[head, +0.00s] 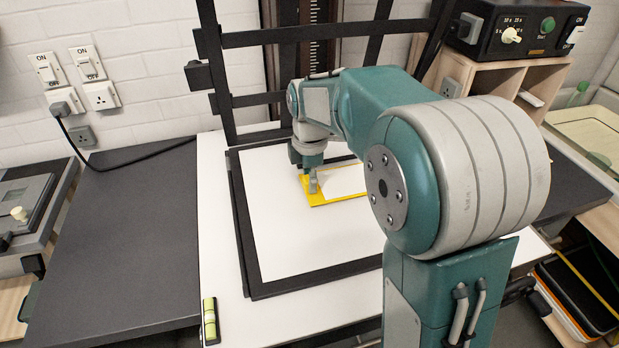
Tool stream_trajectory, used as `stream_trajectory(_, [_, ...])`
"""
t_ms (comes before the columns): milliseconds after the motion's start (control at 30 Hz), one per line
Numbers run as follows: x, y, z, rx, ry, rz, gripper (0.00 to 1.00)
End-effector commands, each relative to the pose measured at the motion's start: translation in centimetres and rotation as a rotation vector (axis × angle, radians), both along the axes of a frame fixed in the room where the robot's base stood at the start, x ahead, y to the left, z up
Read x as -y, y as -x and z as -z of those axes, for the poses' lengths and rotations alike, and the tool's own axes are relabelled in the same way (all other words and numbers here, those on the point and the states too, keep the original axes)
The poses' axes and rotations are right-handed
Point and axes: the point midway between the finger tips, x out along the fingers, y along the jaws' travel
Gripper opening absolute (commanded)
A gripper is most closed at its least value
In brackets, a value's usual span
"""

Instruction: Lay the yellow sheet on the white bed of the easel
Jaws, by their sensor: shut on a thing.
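The yellow sheet (321,201) shows in the head view as a yellow border with a white middle. Its right part is hidden behind my arm. It is over the white bed (290,255) of the easel, towards the back right of the part I can see. My gripper (312,188) points down and is shut on the left side of the sheet. I cannot tell whether the sheet touches the bed or is held just above it. The easel's black frame (243,225) surrounds the bed.
Black bars (290,35) of a frame stand upright behind the easel. A spirit level (210,320) lies on the white board at the front left. A dark worktop (120,240) at left is clear apart from a cable. A timer box (515,28) sits on a wooden shelf at right.

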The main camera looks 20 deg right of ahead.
Motion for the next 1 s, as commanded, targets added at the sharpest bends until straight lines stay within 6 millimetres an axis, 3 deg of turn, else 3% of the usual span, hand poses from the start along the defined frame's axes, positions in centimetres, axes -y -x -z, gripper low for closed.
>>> stream_trajectory(567, [0.00,0.01,0.61,-0.001,0.000,0.000,0.00])
stream_trajectory(600, [0.00,0.01,0.59,0.000,0.000,0.000,0.59])
stream_trajectory(667, [0.00,0.01,0.59,0.000,0.000,0.000,0.82])
stream_trajectory(1000, [0.00,0.01,0.60,-0.001,0.000,0.000,0.82])
